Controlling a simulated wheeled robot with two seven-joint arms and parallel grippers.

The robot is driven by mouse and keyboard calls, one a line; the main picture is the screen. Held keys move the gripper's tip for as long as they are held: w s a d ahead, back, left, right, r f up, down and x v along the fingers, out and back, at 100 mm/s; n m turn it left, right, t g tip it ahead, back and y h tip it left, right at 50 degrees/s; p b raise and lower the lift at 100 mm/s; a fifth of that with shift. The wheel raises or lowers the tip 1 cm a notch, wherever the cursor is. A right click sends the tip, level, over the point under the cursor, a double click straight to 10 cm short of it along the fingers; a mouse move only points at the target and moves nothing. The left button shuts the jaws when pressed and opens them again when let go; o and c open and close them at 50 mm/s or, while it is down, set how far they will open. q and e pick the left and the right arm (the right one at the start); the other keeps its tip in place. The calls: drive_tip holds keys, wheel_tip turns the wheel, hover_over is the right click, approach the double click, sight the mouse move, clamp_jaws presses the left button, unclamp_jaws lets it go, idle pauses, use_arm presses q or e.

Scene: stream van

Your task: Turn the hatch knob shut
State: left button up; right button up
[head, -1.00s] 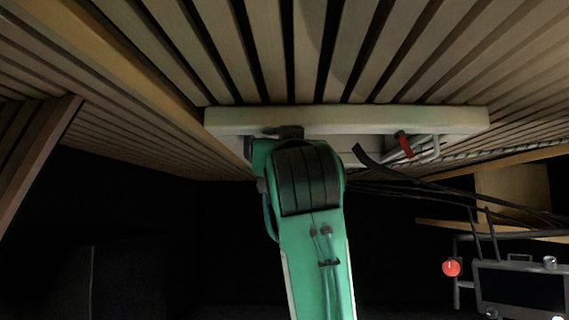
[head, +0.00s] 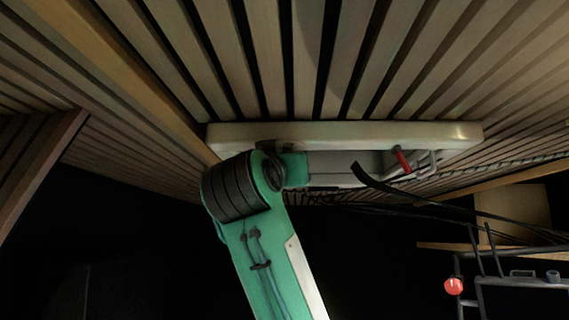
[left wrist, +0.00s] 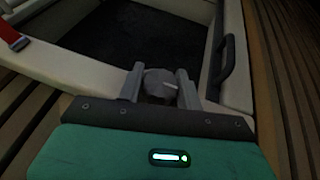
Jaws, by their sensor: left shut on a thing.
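The hatch is a pale frame (head: 345,132) set in the slatted wood ceiling in the head view. In the left wrist view its pale frame (left wrist: 70,65) surrounds a dark opening. The grey round knob (left wrist: 160,84), with a light mark on its face, sits on the frame's edge. My left gripper (left wrist: 161,88) has its two grey fingers on either side of the knob, shut on it. In the head view my green left arm hides the knob and most of the gripper. My right gripper is in neither view.
A red catch (head: 402,160) and bent grey rods are at the hatch's right side. A black curved handle (left wrist: 227,62) lies along the frame in the wrist view. Dark cables run below the hatch. A rack with a red round part (head: 454,286) stands at lower right.

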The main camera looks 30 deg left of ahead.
use_arm(q)
drive_tip(key=shift+r, duration=0.1)
drive_tip(key=o, duration=1)
drive_tip(key=b+v, duration=0.6)
drive_tip(key=v, duration=0.7)
drive_tip(key=shift+s+d+f, duration=0.1)
drive_tip(key=shift+s+f, duration=0.1)
drive_tip(key=shift+s, duration=0.15)
drive_tip(key=shift+f, duration=0.1)
